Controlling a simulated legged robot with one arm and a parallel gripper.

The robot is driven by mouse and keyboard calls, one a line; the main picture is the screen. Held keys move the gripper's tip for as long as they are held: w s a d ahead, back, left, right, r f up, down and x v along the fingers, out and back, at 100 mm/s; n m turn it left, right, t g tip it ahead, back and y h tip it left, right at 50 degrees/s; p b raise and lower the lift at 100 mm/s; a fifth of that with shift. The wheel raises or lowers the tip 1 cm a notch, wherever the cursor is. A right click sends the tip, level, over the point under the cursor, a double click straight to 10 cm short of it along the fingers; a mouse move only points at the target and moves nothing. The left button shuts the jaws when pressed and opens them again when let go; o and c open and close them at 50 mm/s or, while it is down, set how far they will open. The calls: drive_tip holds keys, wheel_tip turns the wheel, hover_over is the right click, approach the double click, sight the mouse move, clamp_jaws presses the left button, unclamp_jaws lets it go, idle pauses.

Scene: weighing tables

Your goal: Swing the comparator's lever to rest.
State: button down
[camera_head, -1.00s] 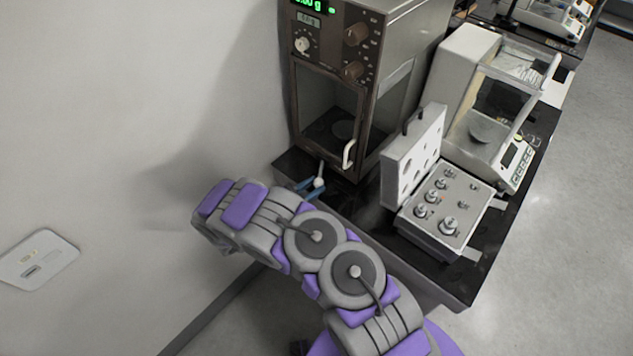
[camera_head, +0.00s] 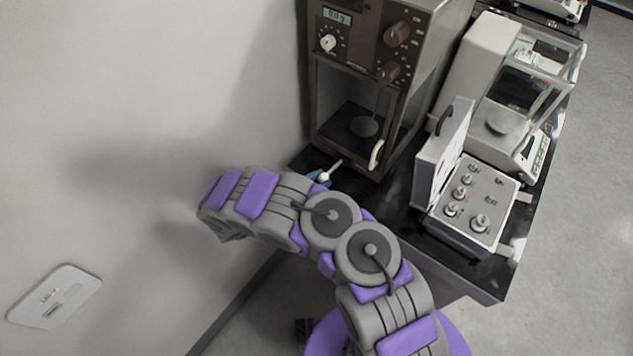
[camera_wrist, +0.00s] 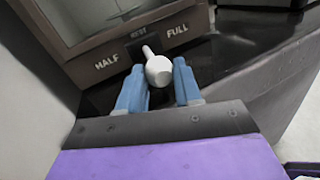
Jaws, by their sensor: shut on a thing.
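The comparator (camera_head: 350,88) is a tall brown-fronted cabinet with a glazed door, dials and a small display. Its lever (camera_head: 331,170) sticks out below the door and ends in a white round knob. In the wrist view the white lever (camera_wrist: 158,70) points at the base front beneath the REST label (camera_wrist: 138,31), between HALF (camera_wrist: 107,62) at left and FULL (camera_wrist: 177,30) at right. My gripper (camera_wrist: 160,86) is shut on the lever knob, one blue finger on each side. In the head view my arm partly hides my gripper (camera_head: 320,181).
An open weight box (camera_head: 470,206) with several metal weights stands right of the comparator. A white balance (camera_head: 495,110) with a glass chamber stands behind it. The dark table (camera_head: 400,215) has its near edge close to my arm. A wall with a plate (camera_head: 55,296) is at left.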

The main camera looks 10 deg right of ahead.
drive_tip(key=shift+w+a+f, duration=0.1)
drive_tip(key=shift+w+a, duration=0.05)
drive_tip(key=shift+a, duration=0.05)
drive_tip(key=shift+d, duration=0.1)
drive_tip(key=c, duration=0.8)
unclamp_jaws()
drive_tip(key=p+v, duration=0.2)
drive_tip(key=v, duration=1)
drive_tip(key=shift+f, duration=0.1)
